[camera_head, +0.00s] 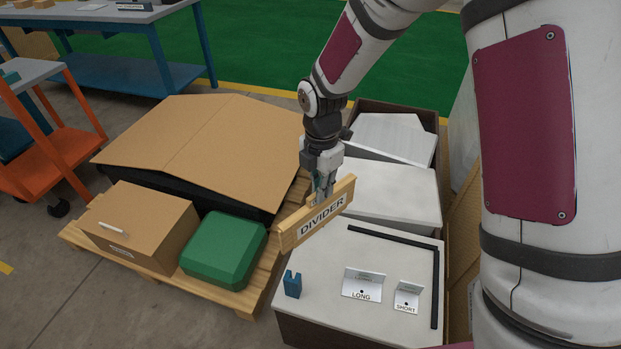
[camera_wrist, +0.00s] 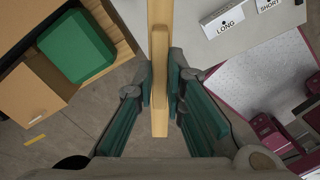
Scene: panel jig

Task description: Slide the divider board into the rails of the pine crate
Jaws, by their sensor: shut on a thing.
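My gripper (camera_head: 322,188) is shut on the divider board (camera_head: 318,216), a pale wooden board with a "DIVIDER" label. In the wrist view the board (camera_wrist: 159,40) is edge-on between the teal fingers of my gripper (camera_wrist: 160,88). No pine crate with rails can be clearly made out. A light wooden panel (camera_head: 463,205) shows partly behind my arm at the right, and I cannot tell whether it belongs to the crate.
The white top (camera_head: 385,265) bears a black L-shaped strip (camera_head: 436,285), "LONG" (camera_head: 361,285) and "SHORT" (camera_head: 407,297) signs and a blue block (camera_head: 292,284). A pallet (camera_head: 235,292) at left carries cardboard boxes (camera_head: 140,225) and a green case (camera_head: 224,250).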

